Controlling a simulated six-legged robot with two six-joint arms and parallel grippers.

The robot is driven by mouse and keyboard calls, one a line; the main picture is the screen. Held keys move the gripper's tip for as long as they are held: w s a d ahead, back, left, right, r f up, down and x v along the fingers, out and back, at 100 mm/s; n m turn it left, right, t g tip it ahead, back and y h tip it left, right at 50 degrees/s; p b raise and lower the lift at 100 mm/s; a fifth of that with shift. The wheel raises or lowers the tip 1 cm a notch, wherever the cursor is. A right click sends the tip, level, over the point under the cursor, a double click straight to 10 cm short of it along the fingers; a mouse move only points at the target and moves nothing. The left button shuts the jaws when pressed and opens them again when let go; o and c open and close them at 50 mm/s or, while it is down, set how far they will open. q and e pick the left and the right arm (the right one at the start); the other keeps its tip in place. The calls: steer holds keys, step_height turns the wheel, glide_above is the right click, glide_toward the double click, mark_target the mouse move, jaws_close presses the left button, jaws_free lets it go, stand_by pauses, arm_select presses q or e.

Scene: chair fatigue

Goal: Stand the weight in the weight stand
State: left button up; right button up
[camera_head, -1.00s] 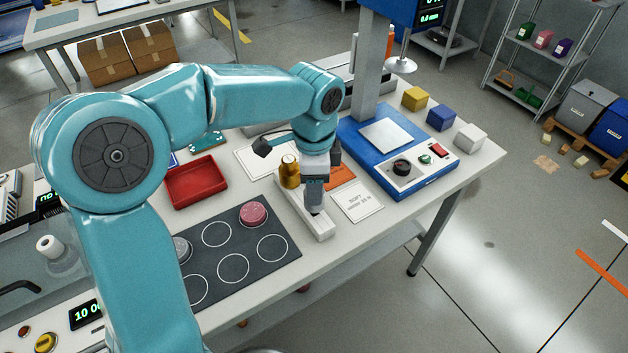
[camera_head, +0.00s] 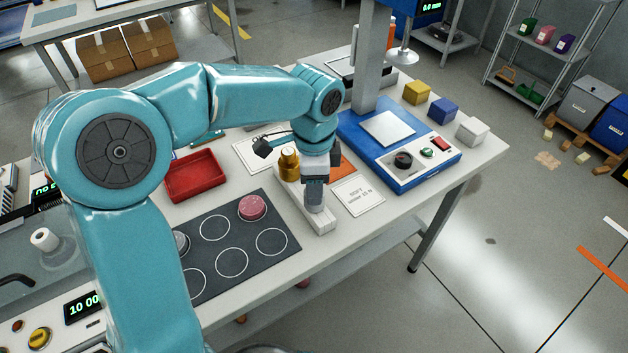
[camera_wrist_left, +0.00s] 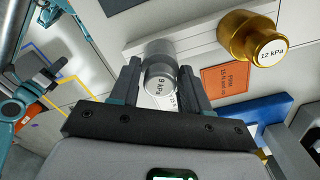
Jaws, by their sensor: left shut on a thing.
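The weight is a silver cylinder marked 9 kPa (camera_wrist_left: 160,78), in the wrist view. My left gripper (camera_head: 314,190) is shut on it; its two fingers flank the weight in the wrist view (camera_wrist_left: 159,88). The weight stand is a long pale block (camera_head: 321,223), also in the wrist view (camera_wrist_left: 198,40). A brass weight marked 12 kPa (camera_wrist_left: 258,42) stands at its far end, also in the head view (camera_head: 289,164). The held weight is upright over the stand's near end; whether it touches the stand is unclear. A dark gripper-like part of my other arm (camera_wrist_left: 40,75) shows in the wrist view, its jaws unclear.
A dark mat with circles (camera_head: 205,262) holds a pink weight (camera_head: 252,207) left of the stand. A red tray (camera_head: 196,176) lies behind the mat. A blue press (camera_head: 372,157) stands right of the stand, with a white card (camera_head: 358,196) between.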

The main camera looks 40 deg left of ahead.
arm_select(q)
steer(key=shift+f, duration=0.2)
steer(key=o, duration=1)
steer(key=shift+o, duration=0.2)
step_height(320, 180, up, 16)
steer(key=p, duration=0.2)
steer(key=shift+r+p, duration=0.2)
steer(key=shift+p, duration=0.1)
